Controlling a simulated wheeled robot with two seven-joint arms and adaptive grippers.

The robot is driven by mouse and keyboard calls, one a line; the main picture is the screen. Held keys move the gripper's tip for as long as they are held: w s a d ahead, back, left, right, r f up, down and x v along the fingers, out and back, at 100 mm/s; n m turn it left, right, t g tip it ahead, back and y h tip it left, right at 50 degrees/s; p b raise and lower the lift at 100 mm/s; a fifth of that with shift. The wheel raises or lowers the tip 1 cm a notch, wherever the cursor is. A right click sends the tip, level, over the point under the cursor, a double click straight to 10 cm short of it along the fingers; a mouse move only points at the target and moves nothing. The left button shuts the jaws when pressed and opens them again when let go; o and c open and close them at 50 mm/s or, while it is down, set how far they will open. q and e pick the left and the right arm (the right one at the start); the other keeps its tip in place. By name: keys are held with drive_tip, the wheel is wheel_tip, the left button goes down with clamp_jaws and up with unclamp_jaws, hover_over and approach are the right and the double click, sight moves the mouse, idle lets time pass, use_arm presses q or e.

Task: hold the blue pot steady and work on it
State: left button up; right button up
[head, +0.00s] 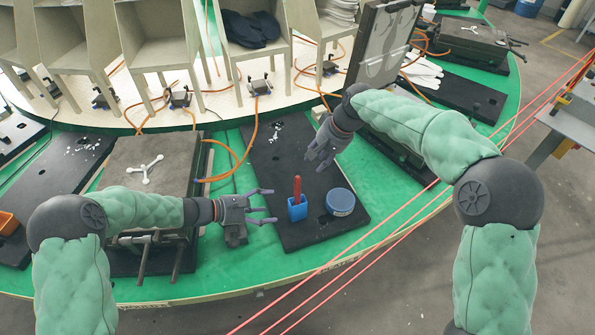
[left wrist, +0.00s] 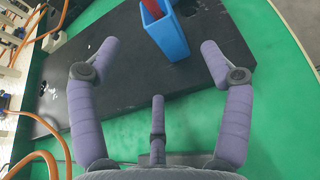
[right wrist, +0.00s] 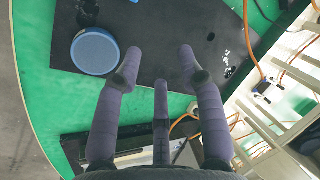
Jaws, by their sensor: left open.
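A small square blue pot (head: 297,211) stands upright on the black mat, with a red-handled tool (head: 297,188) sticking up out of it. The pot (left wrist: 165,36) also shows in the left wrist view, beyond and between the fingertips. My left gripper (head: 271,206) is open and empty, just left of the pot and apart from it. A round tin with a blue lid (head: 340,202) sits right of the pot; it also shows in the right wrist view (right wrist: 95,52). My right gripper (head: 318,152) is open and empty above the mat, behind the pot and tin.
The black mat (head: 280,165) lies on the green table (head: 350,236), with small white bits at its far end. A grey press with a white three-armed piece (head: 145,169) stands at left. An opened press (head: 385,45) stands behind my right arm. Orange hoses (head: 247,160) curve nearby.

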sight(297, 205)
drive_tip(key=s+a+h, duration=0.1)
drive_tip(key=a, duration=0.1)
drive_tip(key=s+a+n+g+h, duration=0.1)
drive_tip(key=s+a, duration=0.1)
drive_tip(key=s+a+h, duration=0.1)
drive_tip(key=shift+s+a+f+g+h, duration=0.15)
drive_tip(key=shift+s+a+g+h, duration=0.15)
drive_tip(key=shift+s+a, duration=0.1)
use_arm(q)
drive_tip(key=x, duration=1)
drive_tip(key=shift+w+d+f, duration=0.15)
drive_tip(key=shift+d, duration=0.2)
use_arm(e)
drive_tip(key=shift+f, duration=0.1)
use_arm(q)
drive_tip(key=c, duration=1.3)
drive_tip(key=shift+c, duration=0.2)
